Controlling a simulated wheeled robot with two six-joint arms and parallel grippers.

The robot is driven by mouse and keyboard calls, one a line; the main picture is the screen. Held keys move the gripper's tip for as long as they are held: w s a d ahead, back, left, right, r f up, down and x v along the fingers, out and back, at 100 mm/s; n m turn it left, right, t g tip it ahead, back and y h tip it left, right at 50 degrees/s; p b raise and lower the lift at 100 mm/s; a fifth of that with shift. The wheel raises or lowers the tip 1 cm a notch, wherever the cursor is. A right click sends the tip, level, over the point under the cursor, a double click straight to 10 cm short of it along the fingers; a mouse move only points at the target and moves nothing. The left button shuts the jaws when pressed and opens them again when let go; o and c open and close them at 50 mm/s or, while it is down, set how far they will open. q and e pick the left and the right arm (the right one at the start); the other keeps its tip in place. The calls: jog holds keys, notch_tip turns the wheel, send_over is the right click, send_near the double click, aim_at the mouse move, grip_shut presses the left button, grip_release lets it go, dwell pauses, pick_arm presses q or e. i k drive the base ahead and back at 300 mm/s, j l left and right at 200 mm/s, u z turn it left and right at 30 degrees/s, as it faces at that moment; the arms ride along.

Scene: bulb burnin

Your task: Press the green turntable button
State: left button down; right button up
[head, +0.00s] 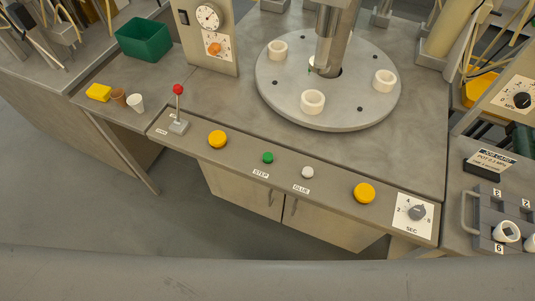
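The green button (268,158) sits on the front panel strip, above a label reading STEP (261,174). The round grey turntable (295,92) lies behind it, with several white ring-shaped pieces near its rim and a metal column over its middle. Nothing covers the green button. Neither of my grippers shows in the head view.
Right of the green button are a white GLUE button (307,173), a yellow button (364,193) and a SEC dial (417,213). Left are another yellow button (217,139) and a red-knobbed lever (178,90). A JOB CARD sign (490,162) stands at right.

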aim_at(268, 156)
jog(key=k+l+u, duration=0.1)
jog(key=l, duration=0.3)
jog(key=k+l+u, duration=0.1)
jog(key=l, duration=0.3)
jog(key=k+l+u, duration=0.1)
jog(key=k+l, duration=0.15)
jog(key=l, duration=0.15)
jog(key=k+l+u, duration=0.1)
jog(key=l, duration=0.25)
jog(key=k+l+u, duration=0.1)
jog(key=k+l, duration=0.15)
jog(key=l, duration=0.15)
